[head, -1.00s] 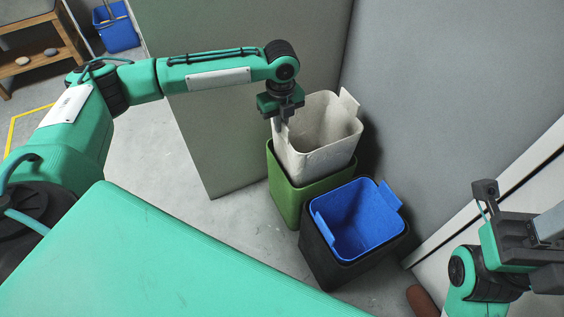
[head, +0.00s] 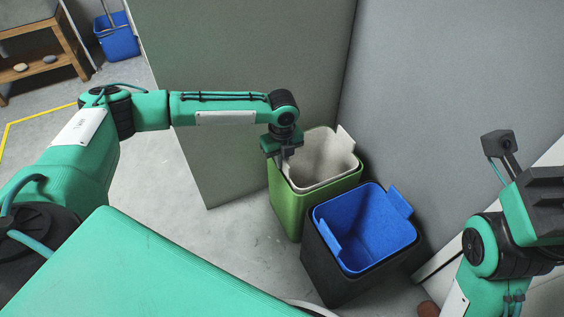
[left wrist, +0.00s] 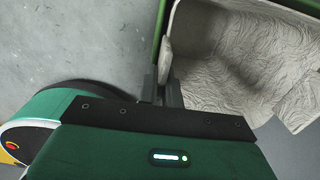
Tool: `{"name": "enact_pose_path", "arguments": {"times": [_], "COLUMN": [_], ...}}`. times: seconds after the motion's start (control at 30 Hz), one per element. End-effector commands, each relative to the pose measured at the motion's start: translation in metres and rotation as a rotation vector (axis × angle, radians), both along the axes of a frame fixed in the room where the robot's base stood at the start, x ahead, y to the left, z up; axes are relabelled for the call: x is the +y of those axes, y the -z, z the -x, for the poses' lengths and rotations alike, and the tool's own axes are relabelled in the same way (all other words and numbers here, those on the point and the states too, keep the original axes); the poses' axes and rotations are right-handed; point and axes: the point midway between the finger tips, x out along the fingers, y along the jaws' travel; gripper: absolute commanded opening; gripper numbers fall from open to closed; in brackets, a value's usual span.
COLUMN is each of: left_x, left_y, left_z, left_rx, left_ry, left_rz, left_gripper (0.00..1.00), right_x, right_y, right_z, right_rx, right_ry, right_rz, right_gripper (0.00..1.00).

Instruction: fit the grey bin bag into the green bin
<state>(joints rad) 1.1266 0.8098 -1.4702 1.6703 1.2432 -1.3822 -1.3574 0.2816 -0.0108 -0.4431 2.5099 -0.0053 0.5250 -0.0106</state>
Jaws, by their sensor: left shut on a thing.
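The green bin (head: 288,207) stands on the floor against the grey panels. The grey bin bag (head: 330,160), pale and stiff-walled, sits inside it, with its rim and a raised tab at the back right standing above the bin's edge. My left gripper (head: 283,160) is at the bag's left rim, shut on it. In the left wrist view the fingers (left wrist: 168,88) pinch the bag's edge, and the bag's creased inside (left wrist: 245,55) shows beside the green bin's rim (left wrist: 161,25). My right gripper (head: 505,150) is at the right, away from the bins; its jaws do not show clearly.
A black bin (head: 335,280) with a blue liner (head: 362,225) stands right beside the green bin. Grey panels (head: 440,90) close off the back. A wooden shelf (head: 45,62) and a blue bucket (head: 117,38) are at the far left. The floor left of the bins is clear.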

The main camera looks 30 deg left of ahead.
Motion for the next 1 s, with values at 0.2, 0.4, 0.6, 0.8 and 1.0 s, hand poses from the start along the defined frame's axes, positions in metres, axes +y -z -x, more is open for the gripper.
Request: {"name": "enact_pose_path", "arguments": {"times": [0.2, 0.4, 0.6, 0.8, 1.0], "left_x": [0.0, 0.0, 0.0, 0.0, 0.0], "left_y": [-0.001, 0.001, 0.001, 0.0, -0.029], "left_z": [0.0, -0.001, 0.0, -0.001, -0.001], "left_rx": [-0.002, -0.002, -0.002, -0.002, -0.002], "left_ry": [0.0, 0.0, 0.0, 0.0, -0.001], "left_rz": [0.001, 0.0, 0.001, 0.0, 0.002], "left_gripper": [0.0, 0.22, 0.28, 0.28, 0.28], "right_x": [0.0, 0.0, 0.0, 0.0, -0.003], "right_y": [-0.001, 0.001, 0.001, 0.004, -0.001], "right_z": [0.0, -0.001, -0.001, -0.001, -0.003], "right_rx": [0.0, 0.006, 0.006, 0.009, 0.026], "right_ry": [0.0, 0.002, 0.002, 0.002, 0.01], "right_rz": [0.0, 0.003, 0.003, 0.004, 0.004], "right_gripper": [0.36, 0.36, 0.36, 0.36, 0.36]}}
